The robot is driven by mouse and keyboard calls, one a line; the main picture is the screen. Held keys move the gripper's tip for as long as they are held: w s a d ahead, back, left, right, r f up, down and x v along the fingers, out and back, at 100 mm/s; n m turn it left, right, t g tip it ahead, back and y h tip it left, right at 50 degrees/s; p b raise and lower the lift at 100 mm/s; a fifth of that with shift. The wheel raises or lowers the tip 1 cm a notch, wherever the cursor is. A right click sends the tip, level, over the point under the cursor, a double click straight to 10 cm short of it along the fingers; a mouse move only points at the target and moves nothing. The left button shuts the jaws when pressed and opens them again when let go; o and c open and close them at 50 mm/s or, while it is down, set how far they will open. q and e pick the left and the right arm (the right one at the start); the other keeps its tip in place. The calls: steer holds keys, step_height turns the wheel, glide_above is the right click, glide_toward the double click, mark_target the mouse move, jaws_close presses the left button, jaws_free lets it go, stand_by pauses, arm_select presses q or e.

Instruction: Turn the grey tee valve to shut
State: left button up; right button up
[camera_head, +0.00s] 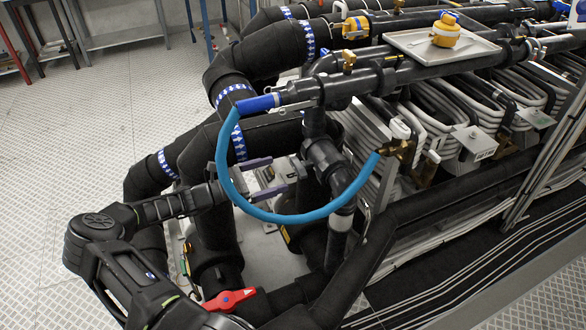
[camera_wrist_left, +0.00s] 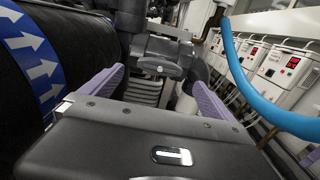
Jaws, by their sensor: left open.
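The grey tee valve (camera_wrist_left: 160,58) shows in the left wrist view as a dark grey body with a round-centred handle, straight ahead between my fingers. In the head view it is on the dark pipework (camera_head: 322,158) just right of my left gripper, and its handle is hard to make out there. My left gripper (camera_head: 279,175) comes in from the left with its purple-lined fingers apart. In the left wrist view the open fingers (camera_wrist_left: 157,80) stand either side of the valve handle, with no clear contact. My right gripper is not in view.
A blue hose (camera_head: 222,150) loops over and right of my left gripper. Thick black insulated pipes (camera_head: 190,150) with blue arrow bands stand close to its left. A red valve handle (camera_head: 230,300) is below. A tray (camera_head: 420,50) with a yellow device (camera_head: 445,35) sits on top.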

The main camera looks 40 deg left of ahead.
mark_target(295, 168)
arm_select(q)
steer(key=x, duration=0.7)
steer(key=shift+p, duration=0.35)
steer(key=shift+c, duration=0.3)
steer(key=c, duration=1.2)
